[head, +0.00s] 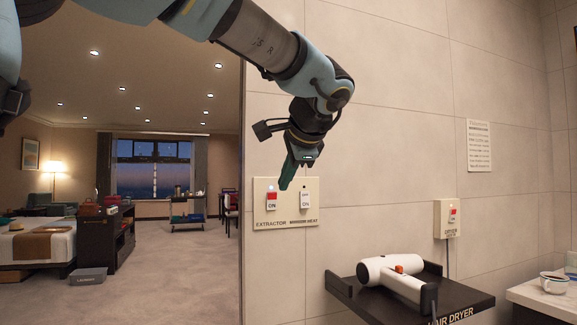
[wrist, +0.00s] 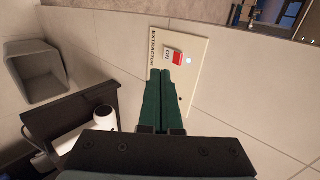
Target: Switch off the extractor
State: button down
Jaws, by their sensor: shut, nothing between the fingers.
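The extractor switch (head: 271,201) is a white and red rocker on the left of a cream wall plate (head: 261,222) lettered EXTRACTOR and MIRROR HEAT. Its red part shows at the top, ON is readable below, and a small lamp above it glows. The switch also shows in the wrist view (wrist: 172,55) beside its lit lamp (wrist: 188,60). My gripper (head: 284,186) is shut and empty, its green fingers pointing down in front of the plate, between the two switches in the head view. In the wrist view the fingertips (wrist: 163,72) appear close to the extractor switch; contact cannot be told.
The mirror heat switch (head: 304,201) sits right of the extractor switch, its lamp dark; my fingers hide it in the wrist view. A white hair dryer (head: 386,274) lies on a dark shelf (head: 462,303) below right. Another lit switch (head: 452,216) is above it.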

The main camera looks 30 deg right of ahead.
aim_at(270, 198)
jog(key=w, duration=0.2)
jog(key=w+f+p, duration=0.1)
jog(key=w, duration=0.1)
jog(key=w+f+p, duration=0.1)
jog(key=w, duration=0.1)
jog(key=shift+w+d+f, duration=0.15)
jog(key=shift+w+d, duration=0.05)
jog(key=shift+d, duration=0.15)
jog(key=shift+w+d, duration=0.1)
jog(key=shift+w, duration=0.45)
